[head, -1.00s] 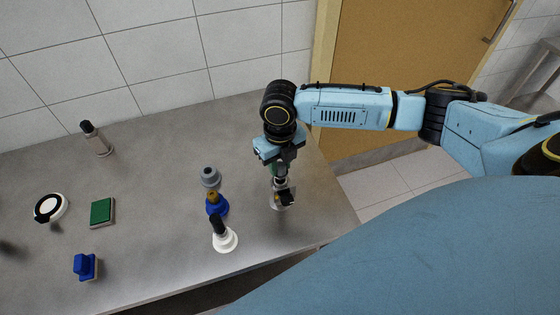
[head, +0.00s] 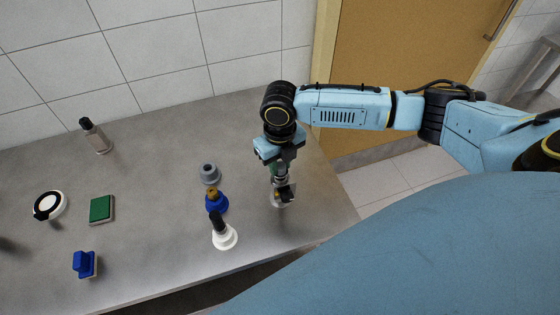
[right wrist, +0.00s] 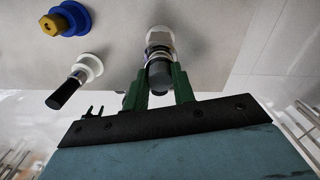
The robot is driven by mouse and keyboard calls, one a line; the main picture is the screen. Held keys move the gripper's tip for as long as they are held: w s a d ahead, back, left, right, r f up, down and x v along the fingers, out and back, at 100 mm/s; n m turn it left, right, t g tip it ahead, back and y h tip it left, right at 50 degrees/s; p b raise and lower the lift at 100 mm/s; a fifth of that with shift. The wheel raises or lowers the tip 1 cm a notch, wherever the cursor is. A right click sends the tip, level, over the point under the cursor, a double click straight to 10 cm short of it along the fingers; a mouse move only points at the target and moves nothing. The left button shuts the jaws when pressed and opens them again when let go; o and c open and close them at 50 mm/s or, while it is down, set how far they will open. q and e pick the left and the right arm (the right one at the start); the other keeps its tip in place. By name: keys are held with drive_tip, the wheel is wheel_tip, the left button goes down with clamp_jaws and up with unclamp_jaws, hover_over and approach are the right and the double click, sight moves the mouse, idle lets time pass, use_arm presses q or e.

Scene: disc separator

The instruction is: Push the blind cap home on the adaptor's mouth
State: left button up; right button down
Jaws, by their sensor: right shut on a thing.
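My right gripper (head: 283,187) points down at the right part of the bench, and its green fingers show in the right wrist view (right wrist: 158,82). They are shut on a dark grey round piece (right wrist: 158,74), which I take to be the blind cap. Cap and collar look in line. Whether the cap is fully seated is hidden by the viewing angle. My left gripper is out of view.
Left of the gripper stand a grey round piece (head: 209,174), a blue piece with a brass top (head: 216,203) and a white-based piece with a black handle (head: 225,238). Farther left are a bottle (head: 96,137), a white-and-black disc (head: 49,206), a green block (head: 101,209) and a blue block (head: 84,264).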

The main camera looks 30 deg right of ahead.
drive_tip(key=shift+f, duration=0.2)
drive_tip(key=shift+f+b, duration=0.4)
drive_tip(key=shift+f, duration=0.25)
drive_tip(key=c, duration=1.1)
unclamp_jaws()
wheel_tip(320, 180, up, 17)
drive_tip(key=p, duration=0.4)
drive_tip(key=shift+r, duration=0.2)
